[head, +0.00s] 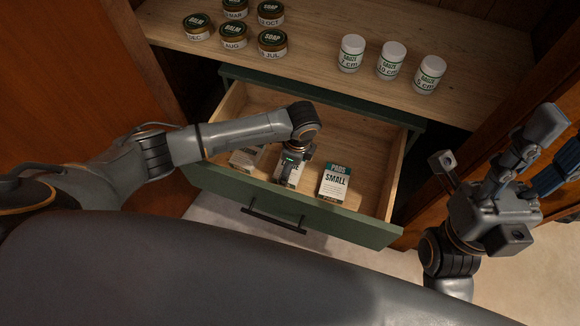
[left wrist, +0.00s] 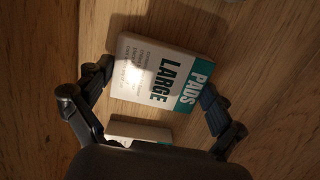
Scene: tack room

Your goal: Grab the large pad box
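The large pad box (left wrist: 160,72) is white with a teal band and reads "PADS LARGE" in the left wrist view. It lies on the wooden drawer floor between the spread fingers of my left gripper (left wrist: 158,82), which is open. In the head view my left gripper (head: 290,170) reaches down into the drawer over the middle box (head: 287,178) and hides part of its label. I see no clear contact with the box. My right gripper (head: 478,200) is open and empty, outside the drawer at the right.
The open green-fronted drawer (head: 330,223) also holds a "PADS SMALL" box (head: 335,182) at right and another box (head: 245,158) at left. A second box (left wrist: 140,132) shows below the large one. Balm and soap tins (head: 235,37) and white gauze jars (head: 391,61) stand on the shelf above.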

